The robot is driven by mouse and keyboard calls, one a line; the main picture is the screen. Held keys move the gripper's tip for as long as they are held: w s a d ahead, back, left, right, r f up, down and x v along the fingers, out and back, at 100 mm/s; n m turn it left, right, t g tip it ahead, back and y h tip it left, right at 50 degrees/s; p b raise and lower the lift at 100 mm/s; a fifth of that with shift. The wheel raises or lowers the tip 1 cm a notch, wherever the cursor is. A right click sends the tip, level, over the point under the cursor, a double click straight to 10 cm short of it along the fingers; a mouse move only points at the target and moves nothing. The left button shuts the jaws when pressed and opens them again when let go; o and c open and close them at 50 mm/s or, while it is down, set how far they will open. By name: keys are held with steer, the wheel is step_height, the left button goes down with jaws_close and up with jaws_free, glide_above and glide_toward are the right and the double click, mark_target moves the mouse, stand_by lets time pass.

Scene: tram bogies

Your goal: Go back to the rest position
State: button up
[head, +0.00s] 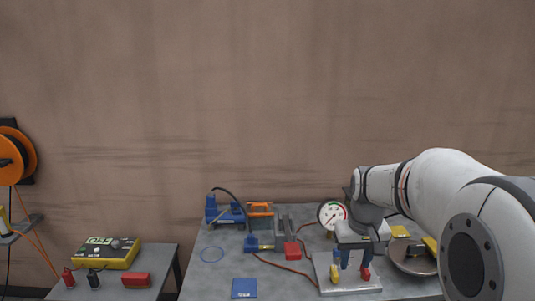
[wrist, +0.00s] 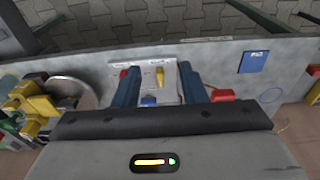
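My gripper (head: 355,266) is at the right of the bench in the head view, pointing down over a pale plate (head: 346,288). In the wrist view its two blue fingers (wrist: 158,90) stand apart with a gap between them. The plate (wrist: 142,72) shows beyond and between the fingers. It carries a yellow handle (wrist: 160,76), a red part (wrist: 123,74) and a small blue part (wrist: 149,101). The blue part lies in the gap, and I see neither finger pressed on it. My arm reaches in from the right in the head view.
A round gauge (head: 332,215) stands just left of my wrist, and a round metal dish (head: 413,258) lies to the right. Blue clamps (head: 224,212), a red block (head: 292,251) and a blue card (head: 244,288) are on the bench. A yellow box (head: 106,253) sits on the left table.

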steer(key=s+a, duration=0.2)
steer(key=s, duration=0.7)
steer(key=s+a+t+p, duration=0.1)
steer(key=s+a, duration=0.2)
steer(key=s, duration=0.6)
steer(key=shift+a+f, duration=0.2)
steer(key=shift+f, duration=0.2)
